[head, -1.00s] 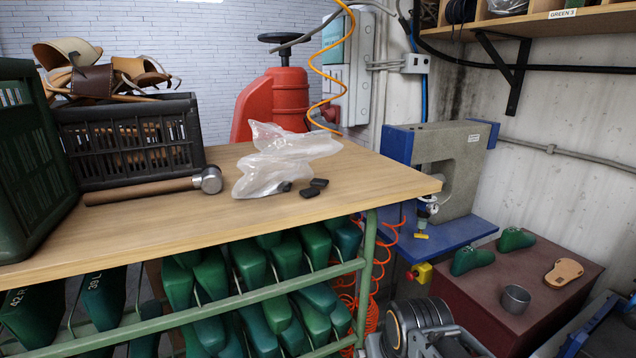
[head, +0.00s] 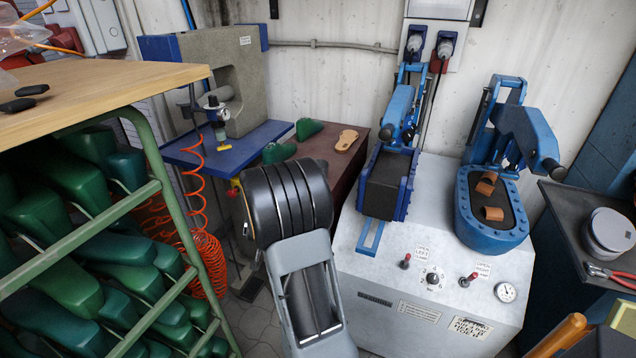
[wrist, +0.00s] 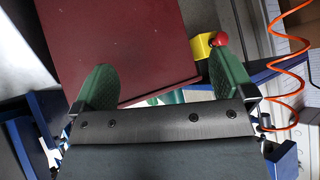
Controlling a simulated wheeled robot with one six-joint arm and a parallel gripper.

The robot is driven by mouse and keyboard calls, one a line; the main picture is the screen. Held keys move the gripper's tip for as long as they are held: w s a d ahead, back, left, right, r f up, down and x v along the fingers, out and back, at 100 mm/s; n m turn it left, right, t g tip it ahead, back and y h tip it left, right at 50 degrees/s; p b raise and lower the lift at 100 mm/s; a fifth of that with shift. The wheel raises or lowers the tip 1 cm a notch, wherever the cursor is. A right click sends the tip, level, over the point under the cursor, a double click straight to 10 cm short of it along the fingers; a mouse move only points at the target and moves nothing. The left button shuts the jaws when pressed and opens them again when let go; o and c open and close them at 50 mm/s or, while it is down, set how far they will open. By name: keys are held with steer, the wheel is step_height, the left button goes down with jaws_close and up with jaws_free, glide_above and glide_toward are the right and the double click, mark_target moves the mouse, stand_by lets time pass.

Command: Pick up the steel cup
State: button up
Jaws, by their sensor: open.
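The steel cup does not show in either view now. In the earlier head view it stood on the maroon cabinet; my arm now covers part of that cabinet (head: 318,150). In the wrist view, a maroon surface (wrist: 120,45) fills the upper middle, with no cup on its visible part. My gripper (wrist: 164,82) is open and empty, its two green fingers wide apart over or near the edge of this surface.
A grey press (head: 228,75) on a blue table stands left, with an orange coiled hose (head: 200,250). A white machine (head: 430,270) stands right. A wooden workbench (head: 100,85) is at far left.

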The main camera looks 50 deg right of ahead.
steer(key=d+r+m+h, duration=0.1)
steer(key=d+r+h, duration=0.2)
steer(key=d, duration=0.3)
steer(key=d+r+m+g+h, duration=0.1)
steer(key=d+r+m+h, duration=0.1)
steer(key=d+h, duration=0.3)
steer(key=d+r+m+g+h, duration=0.1)
steer(key=d+r+h, duration=0.2)
steer(key=d, duration=0.6)
steer(key=shift+s+d+r+m+h, duration=0.1)
steer(key=shift+d+r+m+h, duration=0.1)
steer(key=shift+r+m+h, duration=0.25)
steer(key=shift+s+x, duration=0.15)
steer(key=shift+x, duration=1.25)
steer(key=shift+s+x, duration=0.1)
steer(key=shift+x, duration=1.25)
steer(key=shift+d+f, duration=0.1)
steer(key=c, duration=1)
steer(key=shift+p, duration=0.3)
